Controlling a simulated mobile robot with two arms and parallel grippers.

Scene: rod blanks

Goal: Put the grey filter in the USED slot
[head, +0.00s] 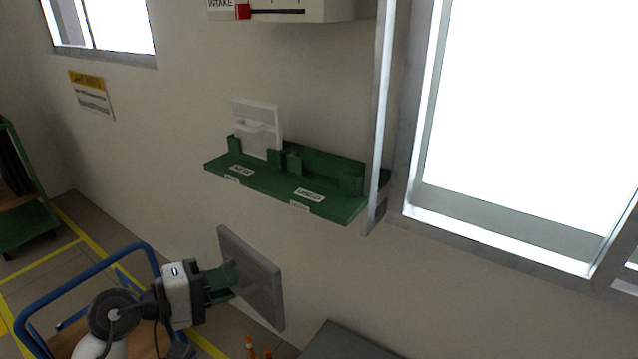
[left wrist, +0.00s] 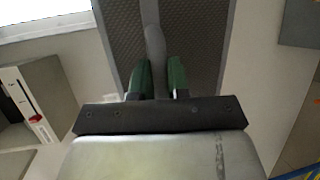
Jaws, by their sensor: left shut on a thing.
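The grey filter (head: 262,285), a flat square panel with a handle, is held off the floor in front of the wall, below the green shelf (head: 240,178). My left gripper (head: 229,279) is shut on its handle. In the left wrist view, green fingers (left wrist: 160,80) sit on both sides of the grey handle, with the filter's mesh (left wrist: 198,45) behind. The shelf has a left slot labelled NEW, holding a white filter (head: 262,112) upright. The right slot, with a label (head: 308,194) that seems to read USED, is empty. My right gripper is not in view.
A white box (head: 310,10) marked INTAKE is on the wall above the shelf. A grey vertical post (head: 378,100) and a bright window frame stand right of the shelf. A blue-railed cart (head: 85,262) is at lower left, and a grey surface (head: 345,345) at the bottom.

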